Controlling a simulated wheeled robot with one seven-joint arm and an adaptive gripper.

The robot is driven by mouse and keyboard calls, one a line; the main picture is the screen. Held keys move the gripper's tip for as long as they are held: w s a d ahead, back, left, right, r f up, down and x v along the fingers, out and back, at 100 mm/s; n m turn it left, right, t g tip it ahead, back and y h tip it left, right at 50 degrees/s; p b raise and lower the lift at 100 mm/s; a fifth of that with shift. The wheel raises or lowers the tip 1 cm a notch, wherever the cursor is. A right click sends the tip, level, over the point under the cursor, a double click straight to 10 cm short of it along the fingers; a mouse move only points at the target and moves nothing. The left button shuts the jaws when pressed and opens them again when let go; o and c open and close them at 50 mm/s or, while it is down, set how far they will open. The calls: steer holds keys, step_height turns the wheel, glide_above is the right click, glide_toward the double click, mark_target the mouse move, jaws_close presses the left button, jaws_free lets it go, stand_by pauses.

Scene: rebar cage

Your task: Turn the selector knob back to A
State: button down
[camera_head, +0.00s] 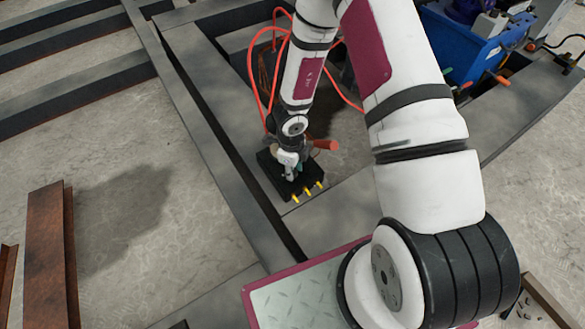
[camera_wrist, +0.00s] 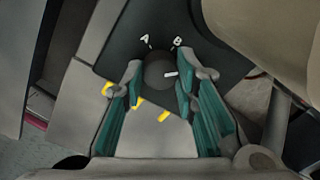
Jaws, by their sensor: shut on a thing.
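The selector knob (camera_wrist: 157,66) is a round dark knob on a black box, seen in the wrist view. White letters A (camera_wrist: 145,38) and B (camera_wrist: 178,41) stand above it, A at left and B at right. The knob's white pointer mark points to the right in the picture, on B's side and away from A. My gripper (camera_wrist: 162,75) is shut on the knob, one teal-padded finger on each side. In the head view my gripper (camera_head: 289,166) reaches down onto the black box (camera_head: 272,181); the knob is hidden there.
Yellow pegs (camera_head: 308,190) stick out of the box's near side. An orange-red cylinder (camera_head: 326,145) lies close to my gripper's right. Orange cables (camera_head: 252,75) loop behind my arm. Steel beams (camera_head: 205,135) frame the spot.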

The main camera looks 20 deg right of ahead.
steer(key=n+p, duration=0.1)
steer(key=n, duration=0.3)
steer(key=shift+n+p, duration=0.4)
steer(key=n, duration=0.5)
steer(key=shift+d, duration=0.1)
steer(key=n, duration=0.5)
steer(key=shift+n+y+b, duration=0.4)
steer(key=n, duration=0.5)
steer(key=c, duration=1.3)
jaws_free()
